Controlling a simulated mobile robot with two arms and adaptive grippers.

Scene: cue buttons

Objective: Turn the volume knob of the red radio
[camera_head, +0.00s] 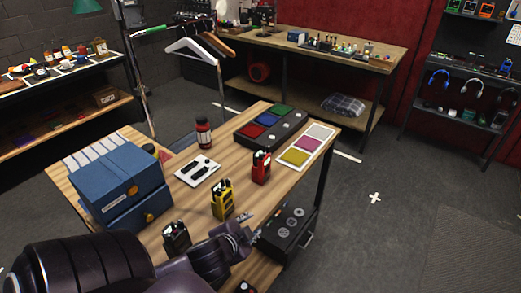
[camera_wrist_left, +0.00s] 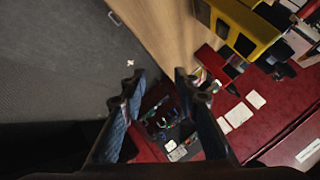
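The red radio (camera_head: 261,168) stands upright on the wooden table, near its right edge, with dark knobs on top that are too small to tell apart. A yellow radio (camera_head: 222,202) stands in front of it, and a black radio (camera_head: 176,238) is nearer to me. My left gripper (camera_head: 247,228) is at the table's right edge, to the front right of the yellow radio and apart from the red one. In the left wrist view its two fingers (camera_wrist_left: 158,88) are spread and empty. My right gripper is not in view.
A blue box (camera_head: 120,180) stands at the table's left. A black unit with dials (camera_head: 287,232) is by the right edge.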

